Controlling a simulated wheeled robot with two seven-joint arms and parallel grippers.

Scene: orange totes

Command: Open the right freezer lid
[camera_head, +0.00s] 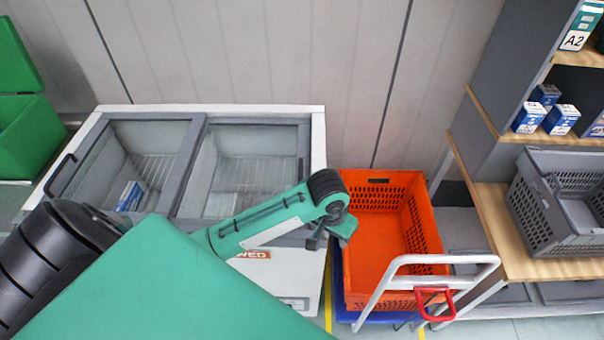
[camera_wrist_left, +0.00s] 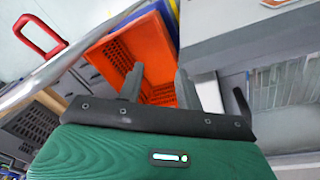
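The white chest freezer (camera_head: 318,135) stands against the wall with two grey-framed glass lids. The right freezer lid (camera_head: 245,165) lies closed beside the left lid (camera_head: 130,165). Part of the freezer also shows at the right of the left wrist view (camera_wrist_left: 235,35), with a dark handle (camera_wrist_left: 241,104) near the glass. My left arm crosses the freezer's front and hides part of the right lid's near edge. My left gripper (camera_head: 338,238) is past the freezer's front right corner, close to the orange tote. In the left wrist view its two fingers (camera_wrist_left: 159,78) are apart and empty. My right gripper is out of view.
An orange tote (camera_head: 435,222) sits on a cart with a pale handle (camera_head: 440,260) right of the freezer. A shelf with a grey crate (camera_head: 548,215) and small boxes (camera_head: 545,118) stands farther right. Green bins (camera_head: 25,135) are at the left.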

